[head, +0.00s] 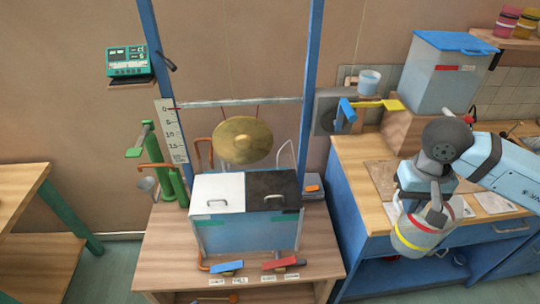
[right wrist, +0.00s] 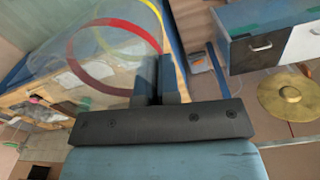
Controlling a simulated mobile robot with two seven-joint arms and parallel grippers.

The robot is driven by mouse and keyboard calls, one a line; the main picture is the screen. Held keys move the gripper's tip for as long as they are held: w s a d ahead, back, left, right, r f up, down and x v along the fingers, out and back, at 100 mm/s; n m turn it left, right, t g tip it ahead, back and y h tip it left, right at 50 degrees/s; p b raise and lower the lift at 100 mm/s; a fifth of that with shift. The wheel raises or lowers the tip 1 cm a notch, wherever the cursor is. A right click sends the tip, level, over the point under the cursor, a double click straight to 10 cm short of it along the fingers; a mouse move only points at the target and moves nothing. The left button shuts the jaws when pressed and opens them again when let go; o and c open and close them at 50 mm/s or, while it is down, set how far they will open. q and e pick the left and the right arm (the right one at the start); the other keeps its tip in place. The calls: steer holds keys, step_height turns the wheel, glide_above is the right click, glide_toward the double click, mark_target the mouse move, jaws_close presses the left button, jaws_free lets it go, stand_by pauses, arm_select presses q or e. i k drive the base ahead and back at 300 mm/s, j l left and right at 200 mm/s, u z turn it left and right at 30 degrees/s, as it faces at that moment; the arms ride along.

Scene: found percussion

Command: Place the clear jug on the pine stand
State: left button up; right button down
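The clear jug (head: 420,236), see-through with a red band and a yellow band, hangs from my right gripper (head: 437,215) in front of the right-hand counter. My right gripper is shut on the jug's upper part, pointing down. In the right wrist view the jug's bands (right wrist: 113,55) show as rings beside the closely spaced fingers (right wrist: 155,82). Several wooden supports are in view; I cannot tell for certain which is the pine stand. One is a wooden block (head: 403,132) under the blue-lidded tank. My left gripper is not in view.
The middle wooden table (head: 170,250) carries a tank with a white and a black lid (head: 245,190), below a hanging gong (head: 242,140). A wooden table (head: 20,180) at left has a bare top.

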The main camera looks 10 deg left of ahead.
mark_target(177, 235)
steer(key=j, duration=0.45)
steer(key=k+j, duration=0.15)
steer(key=j, duration=0.3)
steer(key=j+z, duration=0.1)
steer(key=j, duration=0.4)
steer(key=k+j, duration=0.15)
steer(key=j, duration=0.25)
steer(key=j+z, duration=0.15)
steer(key=j, duration=0.8)
steer(key=i+j, duration=0.15)
steer(key=j, duration=0.25)
steer(key=i+j, duration=0.1)
steer(key=j, duration=0.3)
steer(key=i+j, duration=0.15)
steer(key=j, duration=0.25)
